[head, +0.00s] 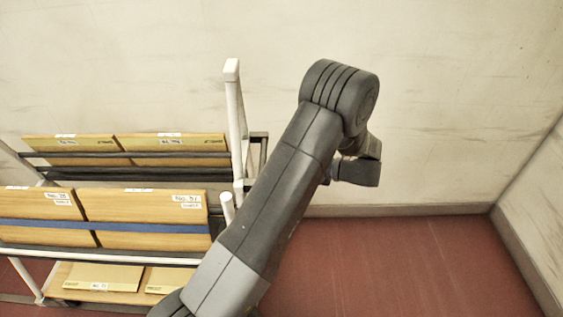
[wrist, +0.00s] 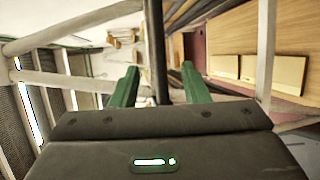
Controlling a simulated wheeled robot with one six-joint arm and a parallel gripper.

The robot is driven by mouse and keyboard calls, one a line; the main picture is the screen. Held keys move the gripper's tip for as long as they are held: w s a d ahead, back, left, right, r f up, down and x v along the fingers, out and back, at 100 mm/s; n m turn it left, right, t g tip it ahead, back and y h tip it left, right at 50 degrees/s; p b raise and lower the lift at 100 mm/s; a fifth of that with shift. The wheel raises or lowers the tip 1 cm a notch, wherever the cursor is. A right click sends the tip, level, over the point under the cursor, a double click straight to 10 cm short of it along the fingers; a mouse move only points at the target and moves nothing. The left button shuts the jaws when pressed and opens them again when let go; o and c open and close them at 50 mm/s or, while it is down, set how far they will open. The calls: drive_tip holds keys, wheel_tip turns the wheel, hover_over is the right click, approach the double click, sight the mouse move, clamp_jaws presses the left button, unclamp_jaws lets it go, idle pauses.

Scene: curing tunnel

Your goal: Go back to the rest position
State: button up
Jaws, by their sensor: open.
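My gripper (wrist: 159,85) shows in the wrist view with two green fingers spread apart. It is open, and no object is held between the fingers. A dark upright bar stands beyond the gap between them. In the head view my grey arm rises across the middle and bends over at the top, in front of the rack's right end. The gripper's fingers cannot be made out in the head view.
A white-framed rack (head: 233,110) at the left holds labelled wooden panels (head: 145,206) behind a blue strap (head: 120,226). Smaller boards (head: 102,277) lie on its lower shelf. Red floor (head: 400,265) at the right is clear up to the pale walls (head: 460,90).

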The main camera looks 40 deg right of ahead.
drive_tip(key=shift+s+d+r, duration=0.1)
drive_tip(key=shift+s+d, duration=0.15)
drive_tip(key=shift+s, duration=0.25)
drive_tip(key=x, duration=1.4)
drive_tip(key=shift+p, duration=0.3)
drive_tip(key=shift+a, duration=0.1)
